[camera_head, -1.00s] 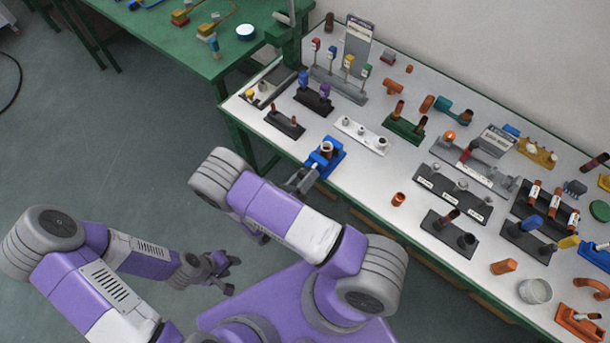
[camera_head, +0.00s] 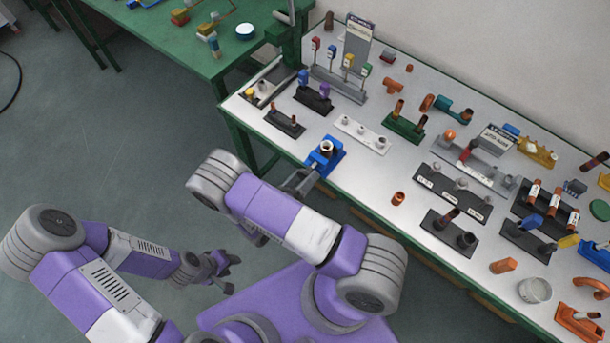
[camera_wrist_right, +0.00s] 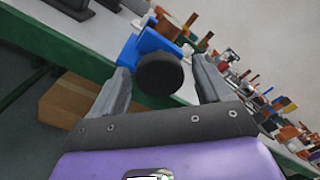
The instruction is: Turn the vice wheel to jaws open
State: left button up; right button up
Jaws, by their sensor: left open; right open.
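In the right wrist view the blue vice (camera_wrist_right: 150,42) shows a round black wheel (camera_wrist_right: 160,74) facing me. My right gripper (camera_wrist_right: 165,78) is open, one finger on each side of the wheel. I cannot tell whether the fingers touch it. In the head view my right gripper (camera_head: 303,182) is just in front of the vice, and the wheel is hidden. My left gripper (camera_head: 229,274) is open and empty, low over the floor, away from the bench.
The white bench top (camera_head: 365,190) carries several fixtures. A white block with pegs (camera_head: 362,134) and a black stand with pegs (camera_head: 285,122) are near the vice. A cardboard box (camera_wrist_right: 75,100) is below the bench edge. A green table (camera_head: 170,45) stands behind left.

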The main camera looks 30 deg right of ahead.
jog(key=v, duration=0.6)
jog(key=shift+s+a, duration=0.2)
jog(key=shift+a, duration=0.1)
